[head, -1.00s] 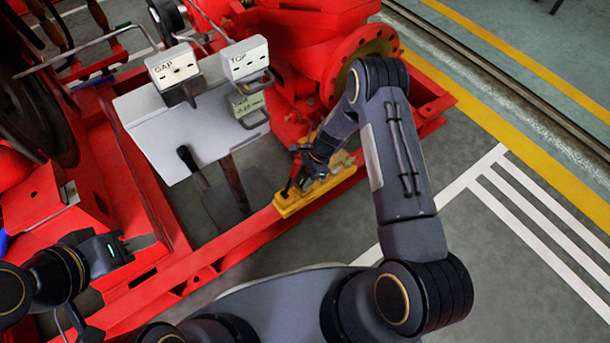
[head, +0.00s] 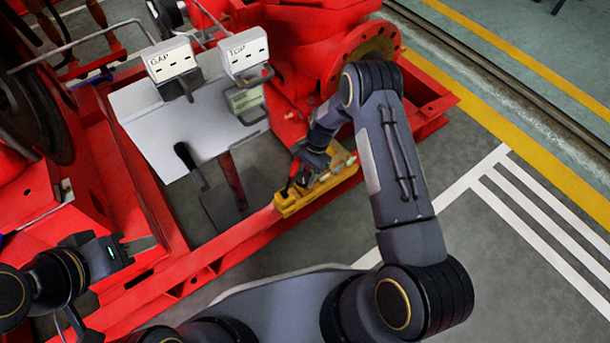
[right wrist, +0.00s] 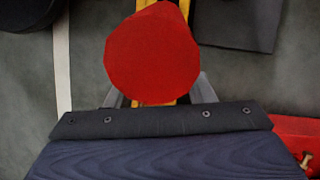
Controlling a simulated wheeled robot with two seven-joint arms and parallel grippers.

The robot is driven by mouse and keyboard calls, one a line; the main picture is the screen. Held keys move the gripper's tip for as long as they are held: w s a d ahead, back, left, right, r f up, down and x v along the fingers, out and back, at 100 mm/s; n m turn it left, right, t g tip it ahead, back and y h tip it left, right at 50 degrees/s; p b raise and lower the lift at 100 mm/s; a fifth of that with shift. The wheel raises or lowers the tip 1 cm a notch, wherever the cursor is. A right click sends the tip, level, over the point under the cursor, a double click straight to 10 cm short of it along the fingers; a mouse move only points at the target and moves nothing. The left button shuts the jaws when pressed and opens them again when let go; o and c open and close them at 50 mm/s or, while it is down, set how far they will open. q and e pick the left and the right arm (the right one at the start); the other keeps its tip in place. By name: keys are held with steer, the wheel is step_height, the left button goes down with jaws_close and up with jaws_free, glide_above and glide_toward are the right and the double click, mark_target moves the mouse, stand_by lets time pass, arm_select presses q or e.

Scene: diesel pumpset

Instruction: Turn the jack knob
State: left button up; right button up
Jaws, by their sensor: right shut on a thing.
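The yellow jack (head: 330,184) lies on the red frame rail, at the centre of the head view. My right gripper (head: 298,166) is at the jack, shut on the red knob. Its grey fingers show on either side of the knob in the right wrist view (right wrist: 160,92), partly hidden behind it. My left gripper (head: 146,243) is empty above the red frame at the lower left, and its finger gap is unclear.
White boxes marked GAP (head: 171,62) and TOP (head: 243,55) stand by a pale panel (head: 160,125). A dark-gripped lever (head: 188,160) is left of the jack. Red machinery (head: 300,60) lies behind. Grey floor (head: 480,270) is open at the right.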

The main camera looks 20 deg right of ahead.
steer(key=shift+n, duration=0.4)
steer(key=o, duration=1)
steer(key=shift+c, duration=0.2)
steer(key=p+v, duration=0.2)
steer(key=v, duration=0.5)
steer(key=shift+w+r, duration=0.25)
steer(key=shift+r, duration=0.1)
steer(key=shift+d, duration=0.1)
